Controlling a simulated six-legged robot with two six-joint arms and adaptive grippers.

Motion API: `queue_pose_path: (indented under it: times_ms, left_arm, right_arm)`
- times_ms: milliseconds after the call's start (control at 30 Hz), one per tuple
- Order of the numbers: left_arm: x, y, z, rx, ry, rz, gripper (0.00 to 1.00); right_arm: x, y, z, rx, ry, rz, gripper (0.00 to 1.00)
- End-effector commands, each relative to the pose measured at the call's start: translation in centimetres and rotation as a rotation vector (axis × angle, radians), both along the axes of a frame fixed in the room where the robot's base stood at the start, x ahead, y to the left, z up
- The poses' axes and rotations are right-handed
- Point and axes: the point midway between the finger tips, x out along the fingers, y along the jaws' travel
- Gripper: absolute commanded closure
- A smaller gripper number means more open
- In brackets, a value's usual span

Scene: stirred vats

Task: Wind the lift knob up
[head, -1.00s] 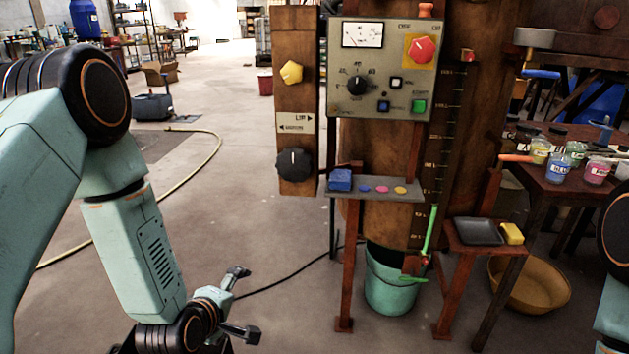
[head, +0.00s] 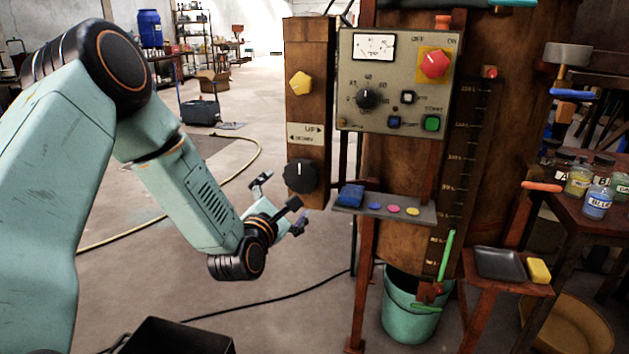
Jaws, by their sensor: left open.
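A wooden post (head: 305,110) carries a yellow knob (head: 300,82) near its top and a round black knob (head: 300,176) near its foot. Between them is a label (head: 305,134) reading "UP" with arrows pointing right and left. The frame does not name either knob as the lift knob. The black knob has a pale mark at its top. My left gripper (head: 278,203) is open and empty, just below and left of the black knob in the picture, and no contact shows. My right gripper is out of view.
A grey control panel (head: 350,112) with a black dial and a red switch is right of the post. A shelf (head: 415,211) with a blue block juts out below it. A teal bucket (head: 408,318) stands on the floor. The floor left of the post is mostly open, with a yellow hose.

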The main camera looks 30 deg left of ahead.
Motion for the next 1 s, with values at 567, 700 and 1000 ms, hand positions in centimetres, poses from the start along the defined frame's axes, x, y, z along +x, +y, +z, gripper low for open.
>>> queue_pose_path:
  times_ms: [567, 700, 1000]
  left_arm:
    - [5.8, 2.4, 0.3, -0.014, -0.019, 0.006, 0.0]
    - [7.0, 2.5, 0.3, -0.014, -0.017, 0.005, 0.0]
    - [7.7, 2.4, 0.4, -0.016, -0.017, 0.004, 0.0]
  right_arm:
    - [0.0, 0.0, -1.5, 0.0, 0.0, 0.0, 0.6]
    - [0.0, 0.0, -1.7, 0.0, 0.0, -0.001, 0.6]
    - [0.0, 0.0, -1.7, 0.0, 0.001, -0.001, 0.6]
